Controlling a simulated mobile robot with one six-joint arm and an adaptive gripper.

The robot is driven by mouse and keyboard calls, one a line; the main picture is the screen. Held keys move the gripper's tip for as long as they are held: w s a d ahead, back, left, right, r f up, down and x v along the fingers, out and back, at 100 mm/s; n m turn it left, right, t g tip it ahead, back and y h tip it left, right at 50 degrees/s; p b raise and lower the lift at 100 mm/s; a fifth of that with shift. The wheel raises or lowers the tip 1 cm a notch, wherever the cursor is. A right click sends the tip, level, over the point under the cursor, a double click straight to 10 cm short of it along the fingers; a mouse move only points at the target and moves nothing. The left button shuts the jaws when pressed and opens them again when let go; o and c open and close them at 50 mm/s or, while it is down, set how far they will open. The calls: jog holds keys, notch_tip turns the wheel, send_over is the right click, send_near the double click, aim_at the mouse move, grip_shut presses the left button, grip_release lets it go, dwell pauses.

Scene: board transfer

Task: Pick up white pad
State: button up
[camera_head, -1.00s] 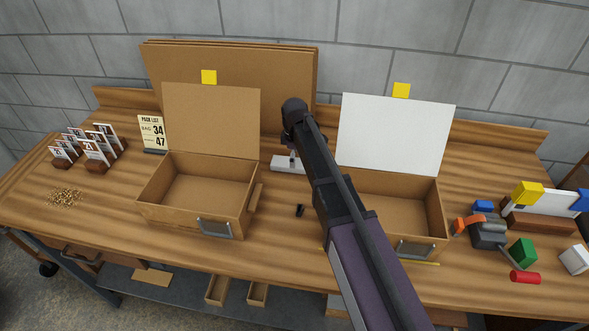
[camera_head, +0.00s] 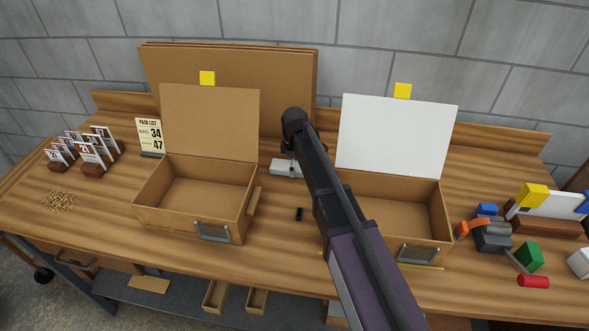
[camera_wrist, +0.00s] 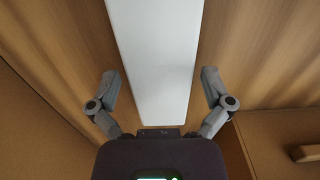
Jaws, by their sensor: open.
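The white pad (camera_wrist: 157,60) is a long, flat white block. In the wrist view it runs from the top edge down between the fingers of my gripper (camera_wrist: 160,80). The fingers are spread wide, one on each side, with a gap to the pad on both sides. In the head view the pad (camera_head: 282,167) lies on the table between the two boxes, partly hidden behind my gripper and arm. My gripper is over the pad and holds nothing.
An open brown box (camera_head: 150,213) stands left of the pad. A second open box (camera_head: 444,230) with a white lid (camera_head: 397,135) stands to the right, partly behind my arm. A small black object (camera_head: 299,214) lies between them. Tools and blocks crowd the far right.

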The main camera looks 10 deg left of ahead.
jog(key=c, duration=0.8)
jog(key=shift+o, duration=0.2)
jog(key=shift+r, duration=0.25)
notch_tip(320, 180, up, 10)
jog(key=p, duration=1)
jog(key=shift+f, duration=0.25)
